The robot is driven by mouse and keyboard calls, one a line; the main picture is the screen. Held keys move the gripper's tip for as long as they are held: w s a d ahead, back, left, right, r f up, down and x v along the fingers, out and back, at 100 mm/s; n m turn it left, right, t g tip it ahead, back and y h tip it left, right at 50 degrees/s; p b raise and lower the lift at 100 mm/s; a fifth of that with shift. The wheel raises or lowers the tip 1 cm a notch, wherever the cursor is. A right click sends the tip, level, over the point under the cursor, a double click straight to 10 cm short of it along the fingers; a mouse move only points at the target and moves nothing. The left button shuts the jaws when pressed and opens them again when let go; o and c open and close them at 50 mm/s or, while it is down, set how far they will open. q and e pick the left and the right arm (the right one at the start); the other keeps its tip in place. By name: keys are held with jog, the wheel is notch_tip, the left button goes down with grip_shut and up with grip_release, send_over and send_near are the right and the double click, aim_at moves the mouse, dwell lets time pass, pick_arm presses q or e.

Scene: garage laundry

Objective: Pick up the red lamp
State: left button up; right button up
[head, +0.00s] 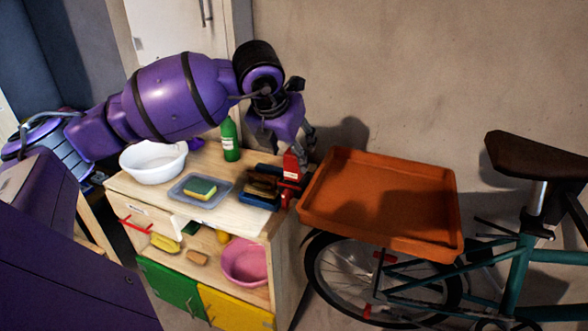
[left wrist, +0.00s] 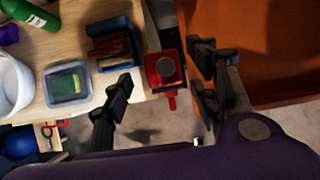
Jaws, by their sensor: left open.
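The red lamp (head: 291,166) stands at the right edge of the wooden cabinet top (head: 150,192) in the head view. In the left wrist view the lamp (left wrist: 164,70) shows from above, with a red body, a round grey top and a red part sticking out over the cabinet's edge. My left gripper (head: 288,140) is above the lamp, pointing down. In the left wrist view its open fingers (left wrist: 160,68) lie on either side of the lamp, with nothing between them held; whether they touch it cannot be told. My right gripper is in neither view.
Beside the lamp is a dark blue tray (head: 258,201) with brown items. A grey tray with a sponge (head: 199,188), a green bottle (head: 230,140) and a white basin (head: 153,162) share the top. An orange tray (head: 440,215) over a bicycle stands close right.

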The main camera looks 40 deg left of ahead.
aim_at(294, 170)
pick_arm(q)
jog(key=shift+d+x, duration=0.2)
jog(key=shift+x, duration=1.65)
jog(key=c, duration=1.3)
